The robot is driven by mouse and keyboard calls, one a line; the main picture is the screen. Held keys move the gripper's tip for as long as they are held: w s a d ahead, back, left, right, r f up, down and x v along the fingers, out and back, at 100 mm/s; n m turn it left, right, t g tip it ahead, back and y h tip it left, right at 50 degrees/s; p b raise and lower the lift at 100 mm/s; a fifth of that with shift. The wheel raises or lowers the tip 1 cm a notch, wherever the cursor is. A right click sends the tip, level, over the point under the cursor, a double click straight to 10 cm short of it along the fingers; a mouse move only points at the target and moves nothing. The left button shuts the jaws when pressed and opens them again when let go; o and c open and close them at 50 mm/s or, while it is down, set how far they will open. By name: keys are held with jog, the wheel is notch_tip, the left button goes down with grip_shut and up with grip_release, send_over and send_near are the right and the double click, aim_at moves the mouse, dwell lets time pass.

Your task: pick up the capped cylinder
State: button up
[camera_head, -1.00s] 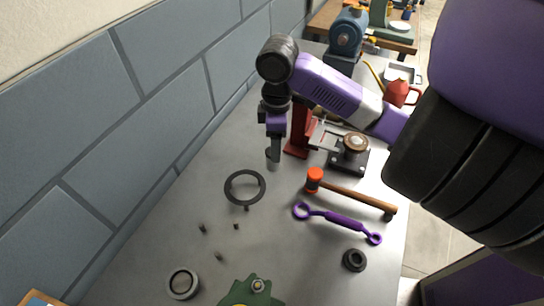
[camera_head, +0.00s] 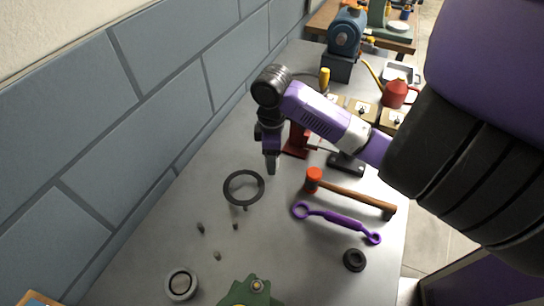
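I cannot tell for sure which thing is the capped cylinder. A short, round, pale-rimmed piece (camera_head: 181,284) stands at the lower left of the grey table, and several small dark pegs (camera_head: 200,228) stand behind it. My gripper (camera_head: 271,166) points down over the table, a little behind and right of a dark flat ring (camera_head: 244,186). Its fingers look narrow and close together, but I cannot tell whether they are open or shut. I see nothing clearly held between them.
An orange-headed hammer (camera_head: 350,194), a purple double-ring wrench (camera_head: 338,219) and a black ring (camera_head: 354,260) lie to the right. A green casing piece (camera_head: 245,292) is at the front. A red stand (camera_head: 297,141) is behind my gripper. The blue block wall (camera_head: 150,120) borders the left.

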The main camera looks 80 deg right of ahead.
grip_shut()
jog(key=shift+r, duration=0.1)
